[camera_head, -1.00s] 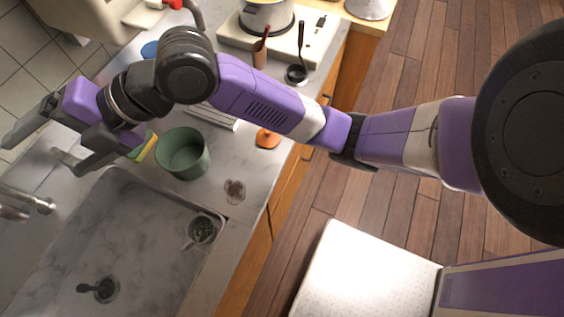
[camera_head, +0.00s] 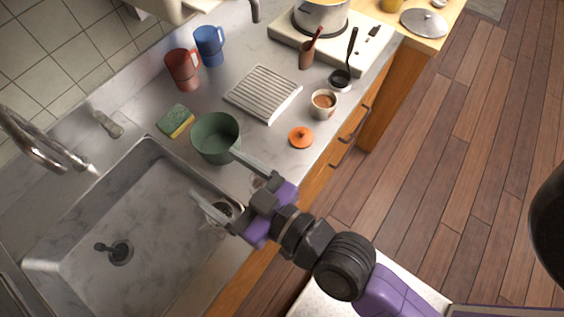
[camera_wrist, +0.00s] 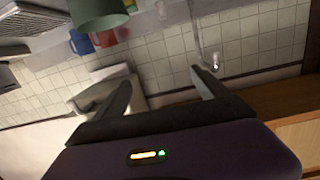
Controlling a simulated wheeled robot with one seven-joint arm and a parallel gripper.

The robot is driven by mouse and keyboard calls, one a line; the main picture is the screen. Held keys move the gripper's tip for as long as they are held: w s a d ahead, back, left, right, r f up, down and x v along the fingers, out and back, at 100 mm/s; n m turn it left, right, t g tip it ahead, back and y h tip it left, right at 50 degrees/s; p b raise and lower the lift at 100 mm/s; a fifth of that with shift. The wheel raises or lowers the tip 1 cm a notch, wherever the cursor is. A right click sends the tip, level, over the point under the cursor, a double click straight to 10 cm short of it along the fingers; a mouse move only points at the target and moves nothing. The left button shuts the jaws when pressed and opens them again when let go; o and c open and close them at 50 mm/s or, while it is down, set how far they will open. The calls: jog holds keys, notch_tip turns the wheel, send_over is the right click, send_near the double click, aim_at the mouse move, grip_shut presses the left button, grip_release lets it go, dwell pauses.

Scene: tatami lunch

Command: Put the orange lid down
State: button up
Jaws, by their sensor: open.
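The orange lid (camera_head: 301,137) lies on the grey counter in the head view, near the counter's front edge and right of the green pot. My gripper (camera_head: 214,174) is open, with its fingers apart and nothing held between them. It is over the front right corner of the sink, to the lower left of the lid and apart from it. In the wrist view my gripper (camera_wrist: 160,92) shows two spread fingers with empty space between them. The lid cannot be made out in the wrist view.
A green pot (camera_head: 215,138) stands just beyond my fingers, close to the sink (camera_head: 60,255). A small cup (camera_head: 323,104), a white ribbed rack (camera_head: 263,92), a sponge (camera_head: 175,121), a red mug (camera_head: 182,70) and a blue mug (camera_head: 209,46) stand on the counter. Bare counter surrounds the lid.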

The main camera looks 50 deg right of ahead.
jog(key=s+d+f+g, duration=0.1)
jog(key=s+d, duration=0.3)
jog(key=s, duration=0.5)
jog(key=s+d+f+g, duration=0.1)
jog(key=s+d, duration=0.2)
jog(key=s, duration=0.6)
jog(key=shift+s+d+f, duration=0.2)
jog(key=shift+d+f, duration=0.05)
jog(key=shift+d, duration=0.1)
jog(key=shift+f, duration=0.1)
jog(key=shift+f+b, duration=0.85)
jog(key=shift+b, duration=0.1)
